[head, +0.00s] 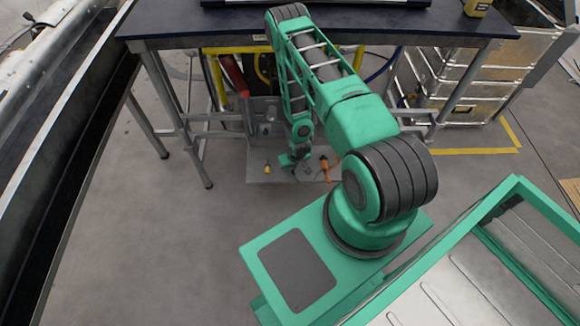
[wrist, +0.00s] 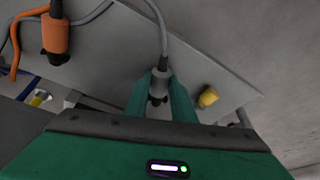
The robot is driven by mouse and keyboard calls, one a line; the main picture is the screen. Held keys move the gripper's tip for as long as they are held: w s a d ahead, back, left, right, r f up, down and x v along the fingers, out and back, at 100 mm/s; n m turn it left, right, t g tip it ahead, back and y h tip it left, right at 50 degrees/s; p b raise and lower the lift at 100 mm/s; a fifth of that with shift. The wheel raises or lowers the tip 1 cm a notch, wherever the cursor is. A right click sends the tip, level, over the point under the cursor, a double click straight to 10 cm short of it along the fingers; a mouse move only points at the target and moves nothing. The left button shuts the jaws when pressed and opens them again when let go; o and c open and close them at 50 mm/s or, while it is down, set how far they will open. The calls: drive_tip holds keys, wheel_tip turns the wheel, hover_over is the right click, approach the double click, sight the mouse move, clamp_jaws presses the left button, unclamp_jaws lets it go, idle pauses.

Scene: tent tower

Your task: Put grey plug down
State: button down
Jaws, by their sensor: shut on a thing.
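The grey plug (wrist: 159,82) is between the two green fingers of my gripper (wrist: 160,98) in the wrist view, with its grey cable (wrist: 160,30) running up out of the picture. The fingers are shut on it. In the head view my gripper (head: 293,162) is low in front of the grey panel (head: 258,178) under the dark table. The plug is too small there to make out clearly. I cannot tell whether the plug touches the panel.
An orange plug (wrist: 56,38) with an orange cable is at the upper left in the wrist view. A yellow part (wrist: 208,97) is right of the fingers. The dark table (head: 200,28) stands above. Metal cases (head: 475,75) stand to the right. Floor at left is clear.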

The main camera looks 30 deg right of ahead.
drive_tip(key=shift+s+a+f, duration=0.1)
drive_tip(key=shift+s+f, duration=0.1)
drive_tip(key=shift+s, duration=0.05)
drive_tip(key=c, duration=1.4)
unclamp_jaws()
drive_tip(key=shift+c, duration=0.2)
drive_tip(key=v, duration=1.1)
drive_tip(key=shift+w, duration=0.3)
drive_tip(key=shift+r, duration=0.1)
drive_tip(key=d+r+m+g+h, duration=0.1)
drive_tip(key=d+r, duration=0.2)
drive_tip(key=r, duration=1.2)
drive_tip(key=d+r+g, duration=0.1)
drive_tip(key=d+r, duration=0.2)
drive_tip(key=r, duration=1.1)
drive_tip(key=s+r+m, duration=0.2)
drive_tip(key=s+r, duration=0.8)
drive_tip(key=r, duration=0.4)
drive_tip(key=s+a+r+y, duration=0.1)
drive_tip(key=s+a+r, duration=0.1)
drive_tip(key=s+r, duration=0.2)
drive_tip(key=s+a+r+m+g, duration=0.1)
drive_tip(key=s+a+r, duration=0.2)
drive_tip(key=s, duration=0.7)
wheel_tip(320, 180, up, 3)
drive_tip(key=shift+s+f+m+y, duration=0.2)
drive_tip(key=shift+s+m+y, duration=0.1)
drive_tip(key=shift+s+y, duration=0.1)
